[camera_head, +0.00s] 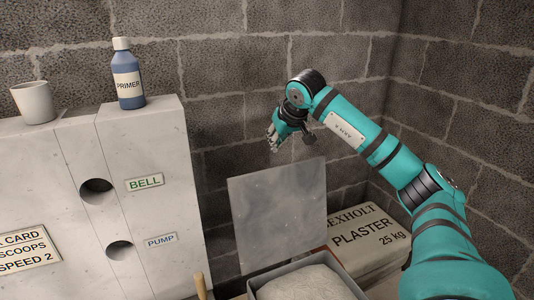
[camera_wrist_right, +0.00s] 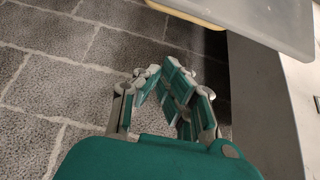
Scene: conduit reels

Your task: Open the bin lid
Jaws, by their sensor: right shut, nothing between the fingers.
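The bin (camera_head: 340,270) is a grey open-topped box at the bottom of the head view, with pale material (camera_head: 300,284) inside. Its lid (camera_head: 278,213), a flat grey plate, stands nearly upright at the back of the bin, so the bin's mouth is uncovered. My right gripper (camera_head: 274,142) is above the lid's top edge, apart from it in the picture. It is shut and empty; its fingers also show in the right wrist view (camera_wrist_right: 165,95) against the block wall. The front of the bin is cut off by the frame. My left gripper is out of view.
A pale cabinet (camera_head: 165,200) with BELL and PUMP holes stands at left, bearing a blue PRIMER bottle (camera_head: 128,75) and a white cup (camera_head: 34,103). A plaster sack (camera_head: 365,240) lies right of the lid. A wooden handle (camera_head: 201,287) rises near the bin. Block walls close the back and right.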

